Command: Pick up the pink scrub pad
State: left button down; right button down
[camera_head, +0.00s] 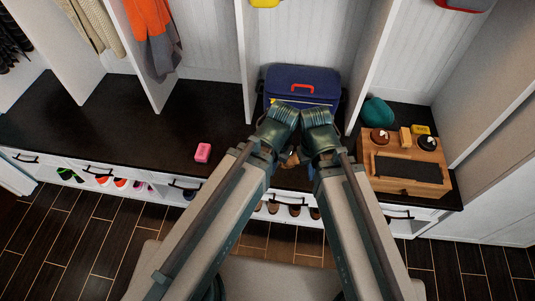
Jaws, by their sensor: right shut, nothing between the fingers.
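The pink scrub pad (203,152) lies on the dark bench top (150,125), left of the middle and near its front edge. My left gripper (284,115) and my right gripper (317,119) are close side by side in the middle, in front of the blue cooler bag. Both are to the right of the pad and apart from it. My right gripper is shut and empty. The fingers of my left gripper are not clear enough to tell whether it is open or shut.
A blue bag (322,78) with a red handle stands in the middle cubby. A wooden box (420,180) with brushes sits on the right, beside a teal item (378,112). White dividers split the bench. Bench around the pad is clear. Shoes fill the cubbies below.

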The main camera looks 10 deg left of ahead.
aim_at(203, 152)
jog(key=i+j, duration=0.1)
jog(key=j, duration=0.3)
jog(key=i+j, duration=0.15)
jog(key=j, duration=0.2)
jog(key=i+j, duration=0.1)
jog(key=j, duration=0.3)
jog(key=u, duration=0.05)
